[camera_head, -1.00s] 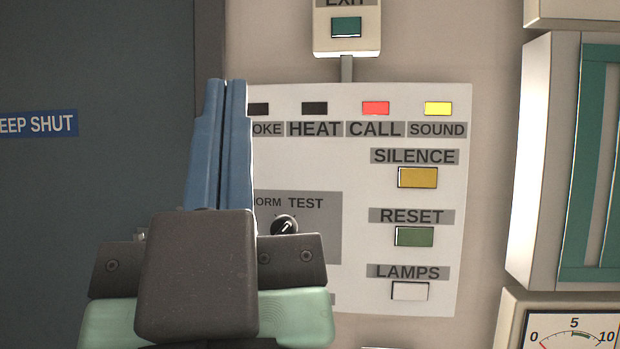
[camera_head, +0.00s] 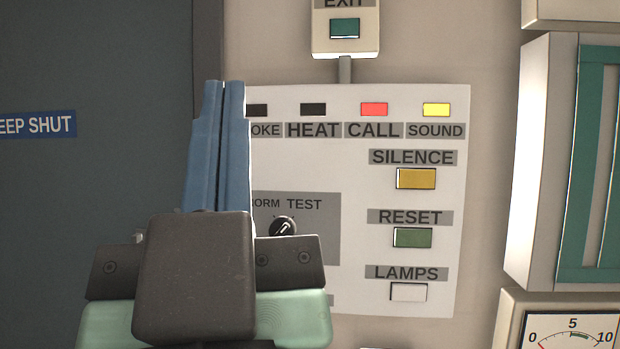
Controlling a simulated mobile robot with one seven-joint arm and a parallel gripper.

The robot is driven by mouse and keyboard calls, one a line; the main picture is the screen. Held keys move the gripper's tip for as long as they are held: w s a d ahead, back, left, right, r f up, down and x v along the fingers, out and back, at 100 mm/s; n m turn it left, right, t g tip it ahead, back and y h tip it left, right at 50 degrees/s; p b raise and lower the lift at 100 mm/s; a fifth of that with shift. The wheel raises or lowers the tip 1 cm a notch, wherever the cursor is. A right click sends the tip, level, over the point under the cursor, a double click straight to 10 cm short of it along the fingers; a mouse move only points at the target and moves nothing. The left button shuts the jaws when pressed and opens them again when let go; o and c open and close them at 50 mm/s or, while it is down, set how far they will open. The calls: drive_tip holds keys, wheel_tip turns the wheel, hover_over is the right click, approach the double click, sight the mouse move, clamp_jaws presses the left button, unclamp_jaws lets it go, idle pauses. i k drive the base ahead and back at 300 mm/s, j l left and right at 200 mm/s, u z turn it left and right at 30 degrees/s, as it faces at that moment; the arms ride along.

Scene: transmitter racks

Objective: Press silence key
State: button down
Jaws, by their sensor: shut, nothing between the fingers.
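The SILENCE key (camera_head: 416,179) is an amber rectangular button on the right side of a pale wall panel (camera_head: 375,200), under its grey SILENCE label (camera_head: 412,157). Its face is fully in view and nothing touches it. My gripper (camera_head: 226,84) is shut and empty, with its blue fingers together and pointing up. In the picture it is left of the key and covers the panel's left part, including some of the SMOKE lettering. I cannot tell how far the fingertips are from the panel.
Below the key are a green RESET key (camera_head: 412,237) and a white LAMPS key (camera_head: 408,292). The CALL lamp (camera_head: 374,109) is red and the SOUND lamp (camera_head: 436,109) yellow. A NORM/TEST knob (camera_head: 283,228) is beside my gripper. An EXIT box (camera_head: 345,28) sits above; a cabinet (camera_head: 545,160) stands right.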

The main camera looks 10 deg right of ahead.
sight(407, 178)
drive_tip(key=l+u, duration=0.25)
drive_tip(key=l, duration=0.15)
drive_tip(key=l+u, duration=0.2)
drive_tip(key=l, duration=0.15)
drive_tip(key=k+l+u, duration=0.25)
drive_tip(key=l+u, duration=0.2)
drive_tip(key=l, duration=0.3)
drive_tip(key=k+l+u, duration=0.25)
drive_tip(key=i+l, duration=0.1)
